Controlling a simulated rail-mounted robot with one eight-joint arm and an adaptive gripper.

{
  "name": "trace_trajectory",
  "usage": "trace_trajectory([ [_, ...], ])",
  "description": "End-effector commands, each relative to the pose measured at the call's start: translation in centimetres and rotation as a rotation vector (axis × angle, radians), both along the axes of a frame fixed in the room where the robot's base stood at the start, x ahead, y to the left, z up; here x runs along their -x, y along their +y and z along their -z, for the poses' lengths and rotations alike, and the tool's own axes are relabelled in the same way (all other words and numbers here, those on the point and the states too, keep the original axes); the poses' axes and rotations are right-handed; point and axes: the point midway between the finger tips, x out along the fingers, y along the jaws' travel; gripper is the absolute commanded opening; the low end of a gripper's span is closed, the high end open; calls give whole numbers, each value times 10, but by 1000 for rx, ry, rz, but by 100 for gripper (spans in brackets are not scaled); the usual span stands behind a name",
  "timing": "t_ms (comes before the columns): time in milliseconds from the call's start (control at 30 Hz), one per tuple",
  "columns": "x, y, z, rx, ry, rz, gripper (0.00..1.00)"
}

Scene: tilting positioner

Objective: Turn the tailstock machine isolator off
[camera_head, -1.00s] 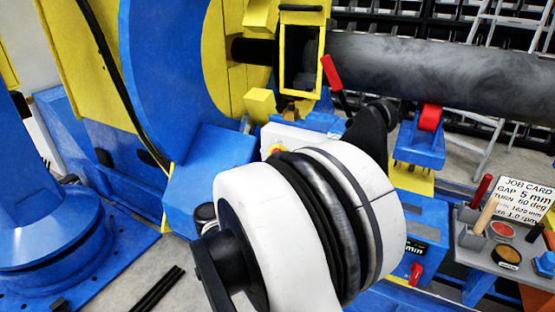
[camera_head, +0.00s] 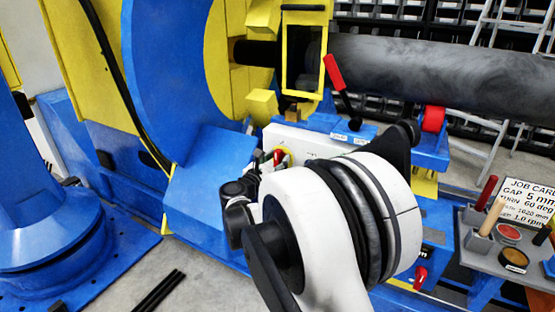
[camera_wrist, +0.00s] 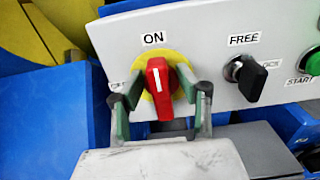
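The isolator is a red rotary handle (camera_wrist: 158,78) on a yellow round plate (camera_wrist: 173,63), set in a light grey panel. Its white mark points up at the ON label (camera_wrist: 153,38). My gripper (camera_wrist: 158,97) is open, with one green-padded finger on each side of the handle and visible gaps between. The OFF label at the left is partly hidden by the left finger. In the head view the isolator (camera_head: 281,156) is partly covered by my gripper (camera_head: 262,161), and my white and black arm fills the lower middle.
Right of the isolator is a black key-like switch (camera_wrist: 249,77) labelled FREE, then a green START button (camera_wrist: 313,62). A red-tipped lever (camera_head: 335,74) and a large grey pipe (camera_head: 450,78) are above the panel. A tool stand (camera_head: 490,250) with a job card is at right.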

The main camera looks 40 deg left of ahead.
Motion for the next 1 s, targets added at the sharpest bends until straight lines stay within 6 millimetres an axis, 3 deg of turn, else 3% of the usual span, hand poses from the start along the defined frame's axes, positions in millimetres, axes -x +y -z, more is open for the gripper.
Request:
trace_trajectory([
  [33, 0, 0, 0, 0, 0, 0, 26],
  [233, 0, 0, 0, 0, 0, 0, 0],
  [667, 1, 1, 0, 61, -11, 0, 0],
  [1000, 1, 4, 1, 311, -55, 0, 0],
])
